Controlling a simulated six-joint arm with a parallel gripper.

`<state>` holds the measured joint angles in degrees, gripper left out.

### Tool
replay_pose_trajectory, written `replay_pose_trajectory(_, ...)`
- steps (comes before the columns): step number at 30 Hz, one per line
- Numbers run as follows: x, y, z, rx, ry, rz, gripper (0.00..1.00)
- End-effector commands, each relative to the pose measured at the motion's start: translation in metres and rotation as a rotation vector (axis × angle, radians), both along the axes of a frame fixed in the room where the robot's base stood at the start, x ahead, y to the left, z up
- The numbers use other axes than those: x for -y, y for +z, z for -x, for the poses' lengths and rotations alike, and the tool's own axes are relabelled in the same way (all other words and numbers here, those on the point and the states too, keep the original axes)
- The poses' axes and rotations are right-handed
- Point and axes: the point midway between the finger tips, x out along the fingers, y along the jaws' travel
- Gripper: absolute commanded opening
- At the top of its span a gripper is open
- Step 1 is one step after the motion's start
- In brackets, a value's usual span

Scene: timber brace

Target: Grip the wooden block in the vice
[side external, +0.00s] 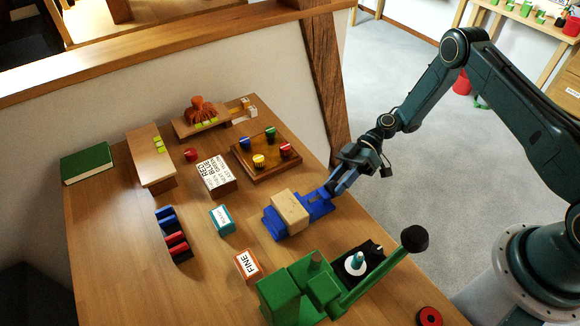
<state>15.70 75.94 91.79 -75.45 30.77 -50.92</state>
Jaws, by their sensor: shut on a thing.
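The blue vice (319,207) stands near the right edge of the wooden table. The pale wooden block (291,211) sits between its jaws, with blue parts on both sides. Whether both jaws touch the block is too small to tell. My gripper (338,187) is at the right end of the vice, pointing down and left. It is shut on the vice's right end, apart from the block. The exact part between my fingers is hard to make out.
A green lever machine (317,286) with a black-knobbed lever stands in front of the vice. A box marked FINE (247,265) and a teal box (222,220) are to the left. A wooden board with coloured knobs (264,165) lies behind. The table's front left is clear.

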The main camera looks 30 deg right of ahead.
Motion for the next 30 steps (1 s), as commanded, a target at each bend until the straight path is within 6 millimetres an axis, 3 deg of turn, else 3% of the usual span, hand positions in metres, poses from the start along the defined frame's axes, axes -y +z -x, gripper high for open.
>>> replay_pose_trajectory(9,0.0007,-0.0004,-0.0011,-0.103,-0.001,-0.001,0.12)
replay_pose_trajectory(22,0.001,0.0,-0.0014,-0.113,-0.002,-0.001,0.12)
replay_pose_trajectory(23,0.001,0.0,-0.0014,-0.113,-0.002,-0.001,0.39)
replay_pose_trajectory(25,0.0009,-0.0001,-0.0014,-0.113,-0.002,-0.001,0.53)
replay_pose_trajectory(26,0.0008,-0.0001,-0.0014,-0.113,-0.002,-0.001,0.57)
replay_pose_trajectory(30,0.0005,-0.0004,-0.0012,-0.113,-0.001,0.0,0.57)
